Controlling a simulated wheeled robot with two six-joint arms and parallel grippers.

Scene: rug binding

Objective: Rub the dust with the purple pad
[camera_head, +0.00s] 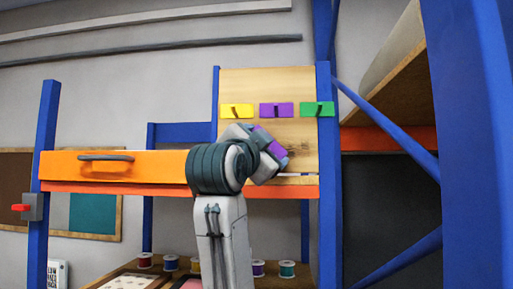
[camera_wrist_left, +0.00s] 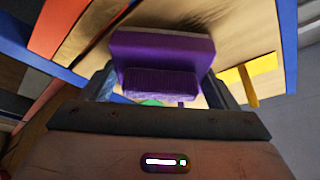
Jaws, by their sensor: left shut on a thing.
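The purple pad (camera_wrist_left: 162,48), a block with a ribbed grip, sits between the fingers of my left gripper (camera_wrist_left: 162,88) in the left wrist view. In the head view, the pad (camera_head: 271,144) is a small purple patch at the tilted left gripper (camera_head: 278,158), in front of the lower part of a wooden panel (camera_head: 245,85). My arm hides much of that area. A darker smudge shows on the wood behind the pad in the wrist view; I cannot tell whether it is the dust, or whether the pad touches the panel. My right gripper is not in view.
Yellow (camera_head: 237,111), purple (camera_head: 276,110) and green (camera_head: 317,109) plates with pegs are on the panel. An orange drawer front (camera_head: 130,166) is left of my arm. A blue post (camera_head: 326,190) and diagonal brace (camera_head: 390,130) stand right. Several spools (camera_head: 287,269) are on the shelf below.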

